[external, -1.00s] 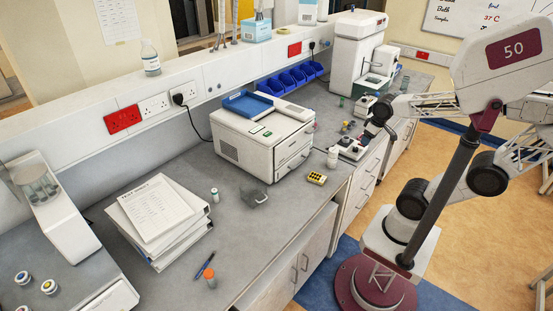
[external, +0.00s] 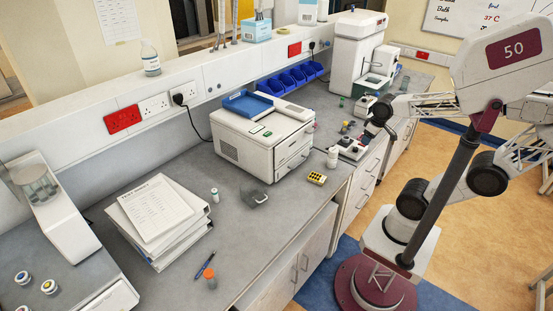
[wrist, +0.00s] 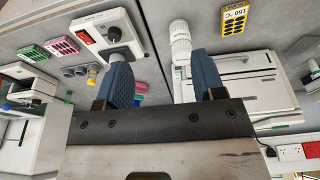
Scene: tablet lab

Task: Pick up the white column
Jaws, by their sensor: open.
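The white column (external: 332,157) is a small white upright cylinder on the grey bench, near its front edge. In the wrist view the white column (wrist: 180,45) shows a ribbed cap end and lies between the lines of the two fingers, nearer the right one. My gripper (wrist: 163,80) has blue finger pads spread wide with nothing between them. In the external view my gripper (external: 377,128) hangs above the bench to the right of the column, its fingers too small to make out clearly.
A white device with a red switch (wrist: 95,35) stands close by the column. A yellow block marked 150 °C (wrist: 235,15) lies on its other side. A large white boxy machine (external: 262,138) stands behind. Small vials (wrist: 82,71) sit near the device.

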